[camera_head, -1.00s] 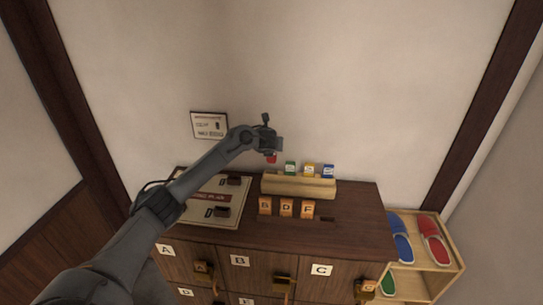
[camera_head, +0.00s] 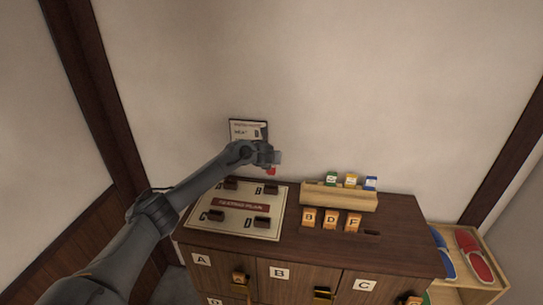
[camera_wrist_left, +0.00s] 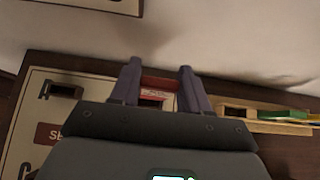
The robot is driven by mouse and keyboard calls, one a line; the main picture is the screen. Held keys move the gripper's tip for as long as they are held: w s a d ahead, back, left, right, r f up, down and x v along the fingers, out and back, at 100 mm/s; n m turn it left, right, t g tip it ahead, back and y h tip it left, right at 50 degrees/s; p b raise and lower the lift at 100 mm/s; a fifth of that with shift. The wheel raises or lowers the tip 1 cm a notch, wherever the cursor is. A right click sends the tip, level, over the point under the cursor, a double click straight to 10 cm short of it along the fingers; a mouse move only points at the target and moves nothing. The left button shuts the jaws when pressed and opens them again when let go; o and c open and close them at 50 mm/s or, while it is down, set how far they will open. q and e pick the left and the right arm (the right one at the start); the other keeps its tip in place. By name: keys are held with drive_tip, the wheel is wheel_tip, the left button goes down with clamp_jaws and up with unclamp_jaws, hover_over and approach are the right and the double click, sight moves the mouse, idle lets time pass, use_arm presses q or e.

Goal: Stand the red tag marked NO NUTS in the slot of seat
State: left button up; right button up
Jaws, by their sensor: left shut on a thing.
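My left gripper (camera_head: 270,163) is shut on the red tag (camera_head: 271,171), held above the back right of the seating plan board, near holder B (camera_head: 270,189). In the left wrist view the red tag (camera_wrist_left: 158,84) sits between both fingers of my left gripper (camera_wrist_left: 158,78); its lettering is too small to read. The cream seating plan board (camera_head: 237,220) lies on the cabinet top with dark holders A (camera_head: 230,184), B, C (camera_head: 215,215) and D (camera_head: 262,222). A small card (camera_head: 240,127) on the wall behind is partly covered by my arm. My right gripper is not in view.
A wooden rack (camera_head: 335,198) right of the board holds green (camera_head: 331,179), yellow (camera_head: 350,180) and blue (camera_head: 370,183) tags. Wooden tags B, D and F (camera_head: 354,221) stand in front of it. A slipper shelf (camera_head: 497,286) is at the right. The wall rises close behind.

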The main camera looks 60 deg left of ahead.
sight(271, 174)
use_arm(q)
drive_tip(key=shift+w+f, duration=0.1)
drive_tip(key=shift+f, duration=0.3)
wheel_tip(271, 174, down, 3)
drive_tip(key=b, duration=0.3)
drive_tip(key=shift+f+b, duration=0.1)
drive_tip(key=shift+b, duration=0.3)
drive_tip(key=shift+f, duration=0.6)
drive_tip(key=shift+f, duration=0.3)
drive_tip(key=shift+f, duration=0.1)
idle(0.5)
drive_tip(key=shift+f, duration=0.4)
drive_tip(key=shift+f, duration=0.35)
drive_tip(key=shift+f, duration=0.1)
idle(0.7)
